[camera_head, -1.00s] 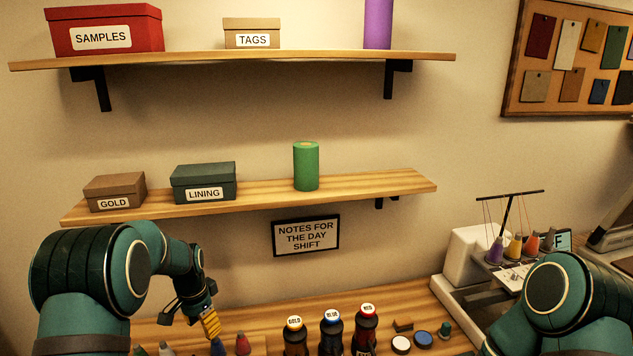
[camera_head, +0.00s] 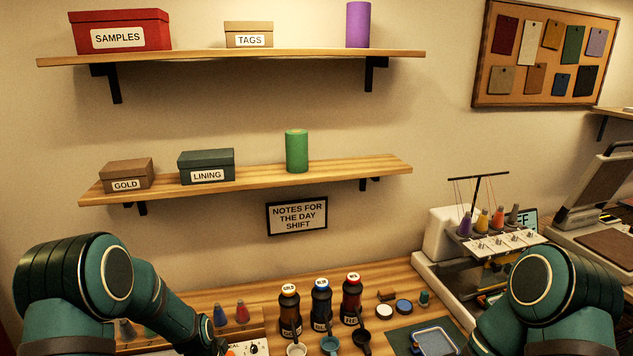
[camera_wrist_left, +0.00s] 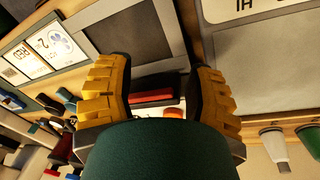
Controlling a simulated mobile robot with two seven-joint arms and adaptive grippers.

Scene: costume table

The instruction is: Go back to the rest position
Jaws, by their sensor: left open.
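In the head view my left arm (camera_head: 165,300) comes in from the left and bends down past the bottom edge, so its gripper is out of that view. In the left wrist view my left gripper (camera_wrist_left: 162,66) is open, its two yellow ribbed fingers wide apart. A dark green rounded surface (camera_wrist_left: 160,150) fills the lower middle of that view, in front of the finger bases. I cannot tell whether the fingers touch anything. My right arm (camera_head: 550,295) shows at the lower right of the head view; its gripper is out of view.
Gold, blue and red bottles (camera_head: 321,305) stand on the table, with a rack of coloured cones (camera_head: 231,318) to their left. A sewing machine (camera_head: 480,240) stands at right. Two wall shelves (camera_head: 350,173) hold boxes and rolls. Bare wood (camera_head: 385,275) shows behind the bottles.

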